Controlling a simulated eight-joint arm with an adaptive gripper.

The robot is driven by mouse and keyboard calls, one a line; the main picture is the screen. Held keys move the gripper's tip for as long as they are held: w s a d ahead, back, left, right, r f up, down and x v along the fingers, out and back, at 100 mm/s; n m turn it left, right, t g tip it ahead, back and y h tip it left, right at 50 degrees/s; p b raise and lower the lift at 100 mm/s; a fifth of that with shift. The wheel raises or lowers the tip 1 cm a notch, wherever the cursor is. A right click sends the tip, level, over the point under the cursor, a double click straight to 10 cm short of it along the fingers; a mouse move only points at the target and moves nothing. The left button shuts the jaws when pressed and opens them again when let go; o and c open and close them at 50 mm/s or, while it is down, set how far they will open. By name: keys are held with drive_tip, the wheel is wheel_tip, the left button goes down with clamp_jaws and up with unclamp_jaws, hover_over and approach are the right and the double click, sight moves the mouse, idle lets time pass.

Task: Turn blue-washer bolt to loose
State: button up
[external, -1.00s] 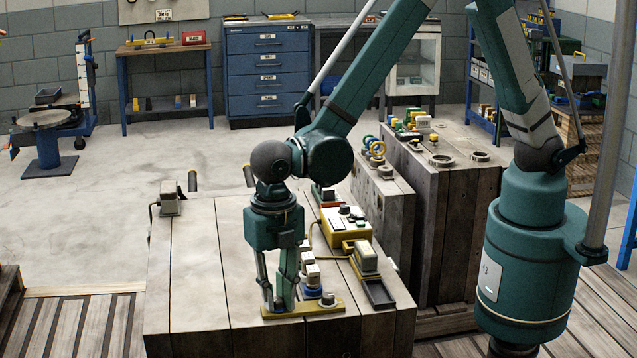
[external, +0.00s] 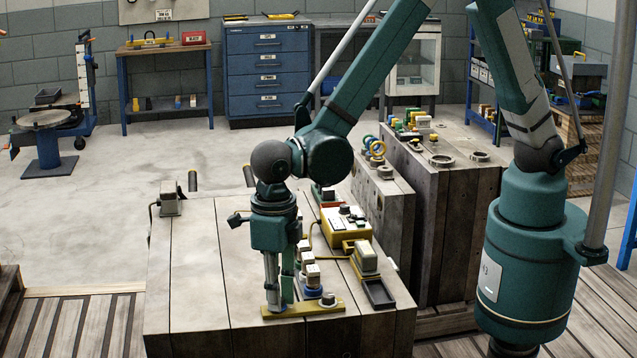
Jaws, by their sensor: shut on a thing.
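A flat brass-coloured plate (external: 301,310) lies near the front edge of the wooden block bench. My gripper (external: 279,303) points straight down at the plate's left end, with its fingers shut on the blue-washer bolt. A small patch of the blue washer (external: 275,308) shows at the fingertips; the fingers hide the bolt's head. A bare grey bolt (external: 327,299) stands at the plate's right end, apart from my gripper. I cannot read any turn mark by the gripped bolt.
A yellow control box (external: 345,226) and a black tray (external: 379,293) stand to the right.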

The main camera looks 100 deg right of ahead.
drive_tip(key=shift+s+f, duration=0.1)
idle(0.3)
drive_tip(key=o, duration=0.9)
wheel_tip(320, 180, up, 12)
idle(0.5)
idle(0.5)
